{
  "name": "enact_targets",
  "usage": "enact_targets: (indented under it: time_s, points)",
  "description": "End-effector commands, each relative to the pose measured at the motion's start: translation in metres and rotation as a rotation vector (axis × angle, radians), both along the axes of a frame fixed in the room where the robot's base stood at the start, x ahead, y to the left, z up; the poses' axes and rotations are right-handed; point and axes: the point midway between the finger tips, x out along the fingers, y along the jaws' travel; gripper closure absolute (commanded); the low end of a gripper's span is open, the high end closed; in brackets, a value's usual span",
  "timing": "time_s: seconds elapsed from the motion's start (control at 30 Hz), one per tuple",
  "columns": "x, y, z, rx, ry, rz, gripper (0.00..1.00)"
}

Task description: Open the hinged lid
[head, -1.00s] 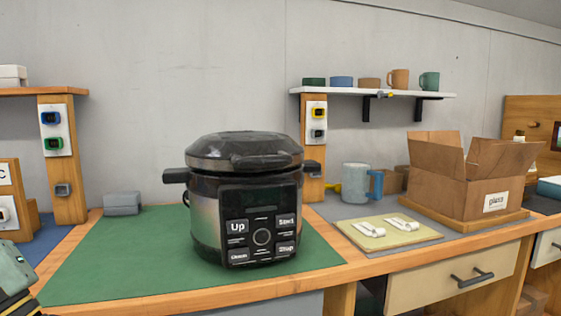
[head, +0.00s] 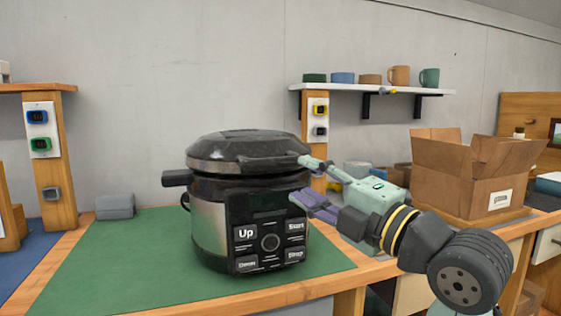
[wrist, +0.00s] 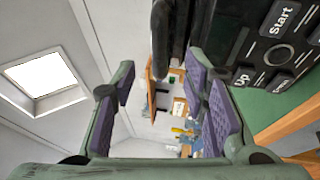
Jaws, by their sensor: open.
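The black and silver cooker (head: 210,215) stands upright on the green mat in the head view. Its dark hinged lid (head: 225,150) lies closed on top, with a front handle (head: 268,161) along its edge. My gripper (head: 308,182) is at the cooker's front right, with its fingers spread. One finger is near the right end of the lid handle and the other is lower, by the control panel. I cannot tell if either finger touches. In the wrist view, my gripper (wrist: 163,95) is open with purple pads, and the dark handle (wrist: 160,40) shows partly between the fingers.
The green mat (head: 110,265) is clear left of the cooker, except for a grey block (head: 115,206) at its back edge. A cardboard box (head: 470,185) stands to the right. A shelf (head: 375,90) with several cups hangs behind. A wooden post (head: 318,130) rises behind the cooker.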

Motion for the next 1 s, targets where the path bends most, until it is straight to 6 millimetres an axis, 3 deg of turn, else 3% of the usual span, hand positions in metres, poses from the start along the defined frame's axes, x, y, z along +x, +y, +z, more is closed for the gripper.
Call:
enact_targets:
  time_s: [0.43, 0.87, 1.0]
  points:
    - [0.06, 0.049, 0.016, 0.003, 0.002, 0.003, 0.6]
    - [0.069, 0.055, 0.016, 0.003, 0.001, 0.001, 0.6]
    - [0.068, 0.055, 0.016, 0.003, 0.001, 0.001, 0.68]
